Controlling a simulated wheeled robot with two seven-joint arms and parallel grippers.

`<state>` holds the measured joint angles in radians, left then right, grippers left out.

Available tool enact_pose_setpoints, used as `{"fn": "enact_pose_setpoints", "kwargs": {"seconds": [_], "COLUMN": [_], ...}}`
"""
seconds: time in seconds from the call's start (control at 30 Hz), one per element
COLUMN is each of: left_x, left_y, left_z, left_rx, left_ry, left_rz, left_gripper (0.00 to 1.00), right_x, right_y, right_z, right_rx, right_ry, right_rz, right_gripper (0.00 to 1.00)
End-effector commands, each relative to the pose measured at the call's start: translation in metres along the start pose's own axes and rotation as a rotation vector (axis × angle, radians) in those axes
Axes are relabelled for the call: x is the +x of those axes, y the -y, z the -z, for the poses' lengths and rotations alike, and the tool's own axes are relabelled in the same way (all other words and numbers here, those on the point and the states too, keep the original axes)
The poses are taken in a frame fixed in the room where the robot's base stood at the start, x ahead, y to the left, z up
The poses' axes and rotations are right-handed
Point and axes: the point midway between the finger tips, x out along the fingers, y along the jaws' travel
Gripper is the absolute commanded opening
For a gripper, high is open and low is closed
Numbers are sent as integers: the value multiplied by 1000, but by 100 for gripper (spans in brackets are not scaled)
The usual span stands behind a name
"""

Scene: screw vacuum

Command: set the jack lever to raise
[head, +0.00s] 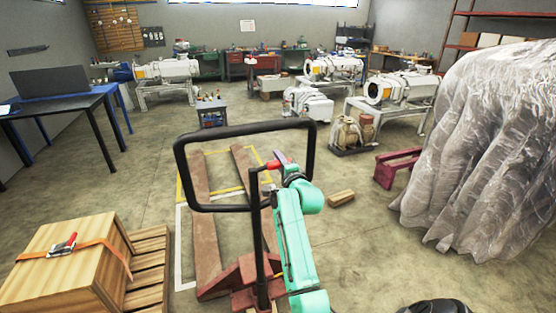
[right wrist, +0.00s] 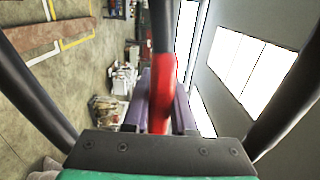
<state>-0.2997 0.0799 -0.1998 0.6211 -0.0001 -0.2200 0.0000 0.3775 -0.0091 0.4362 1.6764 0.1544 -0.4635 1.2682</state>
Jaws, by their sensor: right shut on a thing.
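The pallet jack's black loop handle (head: 247,128) stands upright on its post, above the jack's red base (head: 232,278). The red jack lever (head: 272,165) sits inside the loop near the top of the post. My right gripper (head: 285,168) reaches up to it from the mint-green arm. In the right wrist view the red lever (right wrist: 162,95) lies between the purple-grey fingers of my right gripper (right wrist: 162,112), which is shut on it. The fingers hide part of the lever. My left gripper is not in view.
A wooden crate (head: 65,255) on a pallet stands at the lower left. A plastic-wrapped load (head: 490,140) fills the right side. A small wooden block (head: 341,198) lies on the floor right of my arm. White pumps (head: 308,103) stand farther back.

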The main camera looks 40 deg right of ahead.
Motion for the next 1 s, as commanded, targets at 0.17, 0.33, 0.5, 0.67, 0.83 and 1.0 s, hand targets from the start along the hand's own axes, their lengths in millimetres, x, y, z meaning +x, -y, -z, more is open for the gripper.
{"fn": "enact_pose_setpoints", "kwargs": {"seconds": [0.17, 0.33, 0.5, 0.67, 0.83, 1.0], "left_x": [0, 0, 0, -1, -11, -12], "left_y": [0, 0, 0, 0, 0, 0], "left_z": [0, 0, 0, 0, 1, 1], "left_rx": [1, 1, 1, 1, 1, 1], "left_ry": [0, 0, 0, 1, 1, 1], "left_rz": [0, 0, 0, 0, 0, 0], "left_gripper": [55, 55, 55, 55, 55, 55], "right_x": [0, 0, 0, 0, 0, 0], "right_y": [0, 0, 0, -1, -17, -30], "right_z": [0, 0, 0, 0, 0, 0], "right_rx": [0, 0, 0, 9, 213, 334], "right_ry": [0, 0, 0, 0, 1, 1], "right_rz": [-1, 0, 0, -1, -3, 0], "right_gripper": [0, 0, 0, 0, 0, 0]}}
